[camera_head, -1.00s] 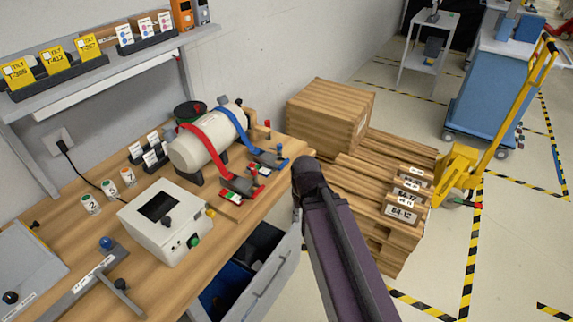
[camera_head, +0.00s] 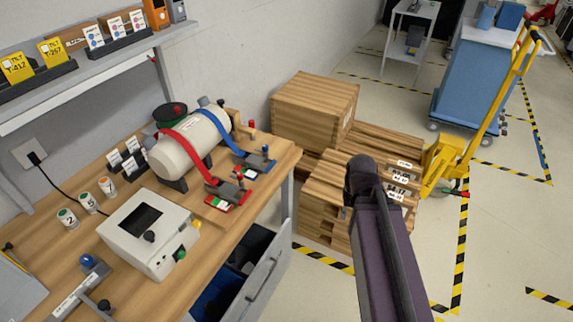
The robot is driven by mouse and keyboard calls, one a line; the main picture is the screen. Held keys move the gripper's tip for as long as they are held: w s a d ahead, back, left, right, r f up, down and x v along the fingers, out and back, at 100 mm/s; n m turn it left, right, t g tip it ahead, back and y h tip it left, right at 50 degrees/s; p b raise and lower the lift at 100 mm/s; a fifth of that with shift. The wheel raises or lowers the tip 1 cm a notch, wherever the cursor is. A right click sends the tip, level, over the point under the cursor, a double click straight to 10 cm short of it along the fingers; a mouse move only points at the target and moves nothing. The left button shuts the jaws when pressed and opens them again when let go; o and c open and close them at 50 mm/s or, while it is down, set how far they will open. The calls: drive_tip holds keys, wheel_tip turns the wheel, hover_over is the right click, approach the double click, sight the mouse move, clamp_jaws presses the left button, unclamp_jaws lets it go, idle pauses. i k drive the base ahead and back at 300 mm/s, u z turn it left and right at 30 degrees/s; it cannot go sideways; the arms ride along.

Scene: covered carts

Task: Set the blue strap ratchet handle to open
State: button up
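A cream cylinder (camera_head: 180,151) lies on its side on the wooden workbench (camera_head: 222,229), with a red strap (camera_head: 183,146) and a blue strap (camera_head: 217,130) over it. The blue strap runs down to a ratchet (camera_head: 257,159) near the bench's back right edge. Its handle is too small to tell whether it is open or closed. The red strap's ratchet (camera_head: 228,189) sits nearer, beside a red, white and green label. My dark arm reaches up from the bottom, right of the bench and apart from it. My gripper's fingers do not show.
A white box with a dark screen (camera_head: 142,231) stands on the bench. An open drawer (camera_head: 268,275) juts out below its right edge. Wooden crates (camera_head: 309,107) and pallets stand right of the bench, near a yellow pallet jack (camera_head: 445,160) and blue cart (camera_head: 474,85).

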sight(254, 160)
drive_tip(key=z, duration=0.25)
drive_tip(key=k, duration=1.35)
drive_tip(key=u, duration=0.55)
drive_tip(key=i, duration=1)
